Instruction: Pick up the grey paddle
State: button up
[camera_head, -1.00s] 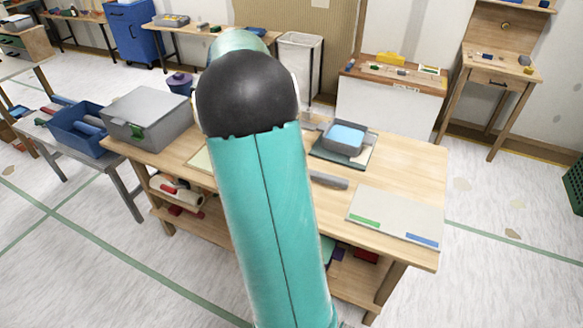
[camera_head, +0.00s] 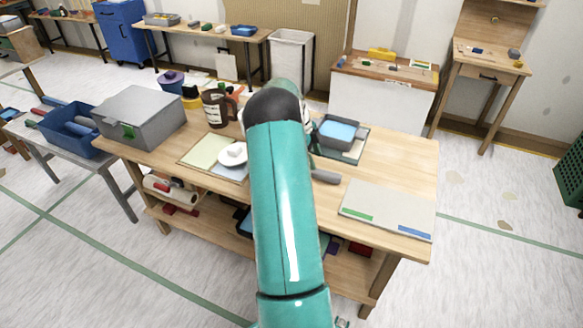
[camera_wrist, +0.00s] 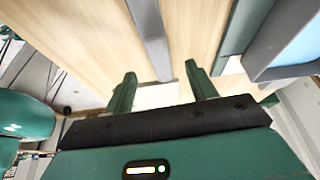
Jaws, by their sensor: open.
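The grey paddle (camera_head: 326,176) lies on the wooden workbench, its left part hidden behind my arm in the head view. In the wrist view the paddle (camera_wrist: 152,42) shows as a long grey bar running from the top edge down toward the gap between my fingers. My gripper (camera_wrist: 161,84) is open, with one green finger to each side of the bar's near end. No contact with the paddle is visible. In the head view my arm hides most of the gripper.
A grey tray with a blue inside (camera_head: 340,132) stands close to the paddle's right. A pale board (camera_head: 388,208) lies at the right front. A brown jug (camera_head: 217,108), white dish (camera_head: 232,153) and grey box (camera_head: 140,117) stand on the left.

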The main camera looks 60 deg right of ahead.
aim_at(319, 171)
jog(key=x, duration=0.6)
jog(key=shift+w+a+f, duration=0.1)
jog(key=c, duration=1.1)
jog(key=shift+o, duration=0.2)
notch_tip(319, 171, up, 10)
